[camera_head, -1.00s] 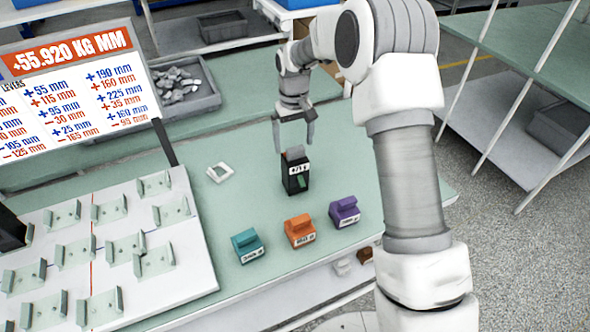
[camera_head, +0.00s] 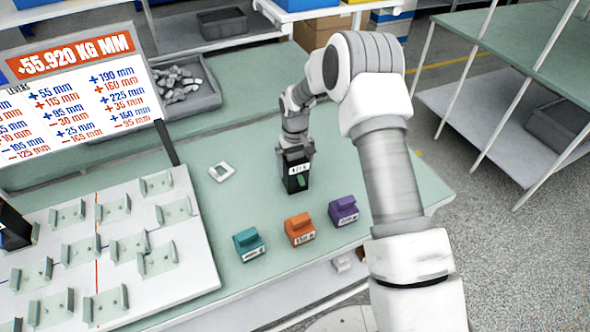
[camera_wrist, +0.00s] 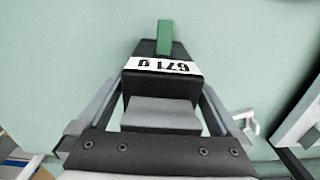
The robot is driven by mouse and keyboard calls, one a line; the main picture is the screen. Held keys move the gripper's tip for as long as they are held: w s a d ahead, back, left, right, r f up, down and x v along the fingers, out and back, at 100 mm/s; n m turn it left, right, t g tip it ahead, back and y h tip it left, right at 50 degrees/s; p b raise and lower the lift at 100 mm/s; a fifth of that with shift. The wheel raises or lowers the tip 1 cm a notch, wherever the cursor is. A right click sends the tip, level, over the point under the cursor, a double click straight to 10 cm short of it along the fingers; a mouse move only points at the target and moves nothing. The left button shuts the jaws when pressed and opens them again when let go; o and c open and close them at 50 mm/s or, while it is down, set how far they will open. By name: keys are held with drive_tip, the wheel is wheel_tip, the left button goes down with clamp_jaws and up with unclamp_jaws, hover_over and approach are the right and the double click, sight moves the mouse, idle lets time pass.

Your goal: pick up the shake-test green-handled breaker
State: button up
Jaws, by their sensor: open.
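The breaker (camera_head: 297,179) is a black block with a white label and a green handle. It stands upright on the pale green table (camera_head: 262,222). In the wrist view the breaker (camera_wrist: 163,88) shows its green handle (camera_wrist: 165,38) at the top, its label and a grey block nearest my gripper. My gripper (camera_head: 296,160) is right over the breaker, with its open fingers on either side of the grey top. In the wrist view my gripper (camera_wrist: 160,112) has a finger at left and right, with small gaps to the block.
Teal (camera_head: 249,244), orange (camera_head: 299,229) and purple (camera_head: 343,211) blocks stand in front of the breaker. A white frame (camera_head: 222,172) lies to its left. A white board (camera_head: 188,262) with several clear brackets is at left, below a sign (camera_head: 75,95). A grey bin (camera_head: 190,85) holds pale lumps.

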sight(295, 156)
drive_tip(key=shift+w+r, duration=0.1)
clamp_jaws()
idle(0.3)
drive_tip(key=shift+r, duration=0.15)
drive_tip(key=shift+r, duration=0.55)
wheel_tip(295, 156, up, 2)
drive_tip(key=shift+r+b, duration=0.15)
drive_tip(key=shift+b, duration=0.4)
drive_tip(key=s+d+r+b, duration=0.2)
drive_tip(key=s+d+r, duration=0.3)
drive_tip(key=s, duration=0.5)
wheel_tip(295, 156, up, 2)
drive_tip(key=shift+s+d+r, duration=0.15)
drive_tip(key=shift+s, duration=0.1)
